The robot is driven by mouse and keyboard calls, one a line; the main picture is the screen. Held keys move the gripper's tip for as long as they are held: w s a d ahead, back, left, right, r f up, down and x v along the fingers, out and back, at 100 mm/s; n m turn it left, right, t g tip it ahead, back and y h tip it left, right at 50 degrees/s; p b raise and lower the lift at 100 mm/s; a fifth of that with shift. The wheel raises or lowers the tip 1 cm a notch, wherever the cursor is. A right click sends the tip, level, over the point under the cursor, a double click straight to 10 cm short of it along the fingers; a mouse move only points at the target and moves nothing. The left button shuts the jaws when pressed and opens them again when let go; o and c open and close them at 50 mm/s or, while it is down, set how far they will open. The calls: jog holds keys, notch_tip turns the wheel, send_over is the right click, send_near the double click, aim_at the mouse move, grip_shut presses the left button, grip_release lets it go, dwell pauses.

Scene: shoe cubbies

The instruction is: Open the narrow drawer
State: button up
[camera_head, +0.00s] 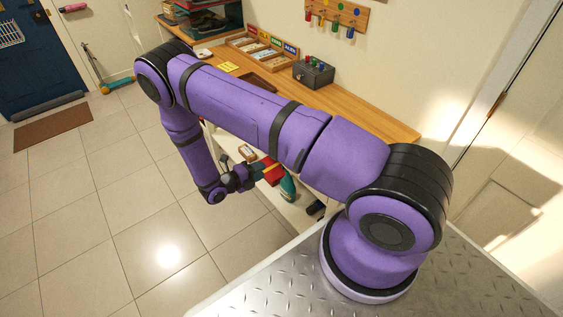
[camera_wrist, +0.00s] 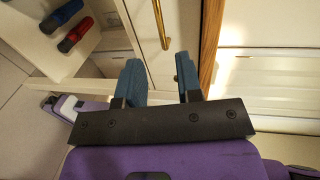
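In the wrist view, a brass bar handle (camera_wrist: 160,24) is fixed to a narrow pale front (camera_wrist: 182,28), which looks like the narrow drawer just under the wooden top. The front looks shut, though its lower part is hidden behind my gripper. My gripper (camera_wrist: 158,62) has its two blue-grey fingers spread apart with nothing between them. The handle shows just beyond the gap between the fingertips; I see no contact. In the head view my gripper (camera_head: 243,178) is low beside the cabinet's front, and my arm hides the drawer.
The wooden top (camera_head: 365,116) carries a dark box (camera_head: 313,73) and a sorting tray (camera_head: 262,50).

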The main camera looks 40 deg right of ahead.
jog(key=d, duration=0.3)
jog(key=d+f, duration=0.1)
jog(key=d, duration=0.3)
jog(key=d+f, duration=0.1)
jog(key=d, duration=0.2)
jog(key=shift+w+d, duration=0.2)
grip_shut()
